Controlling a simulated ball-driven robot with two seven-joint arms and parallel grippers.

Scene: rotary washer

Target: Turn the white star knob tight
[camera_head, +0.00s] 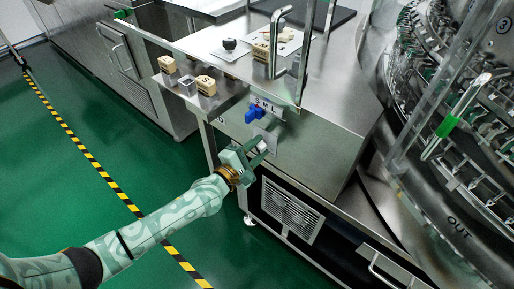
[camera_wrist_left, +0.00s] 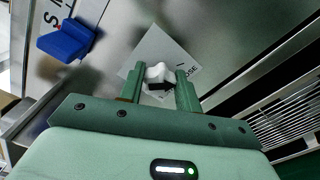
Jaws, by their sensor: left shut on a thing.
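The white star knob (camera_wrist_left: 160,73) sits on a white label plate on the front of the steel cabinet. In the left wrist view it is between the two green fingers of my left gripper (camera_wrist_left: 160,88), which is shut on it. The label plate (camera_wrist_left: 150,48) behind the knob carries a black arrow and partly hidden lettering. In the head view my left gripper (camera_head: 257,152) reaches the panel from the lower left. The knob (camera_head: 262,147) is mostly hidden by the fingers there. My right gripper is not in view.
A blue knob (camera_head: 254,113) under an S M L label is above the white one. Wooden blocks (camera_head: 206,85) and metal cups stand on a ledge above. A vent grille (camera_head: 291,210) is below. The rotary washer (camera_head: 470,150) is at the right. Green floor is open at the left.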

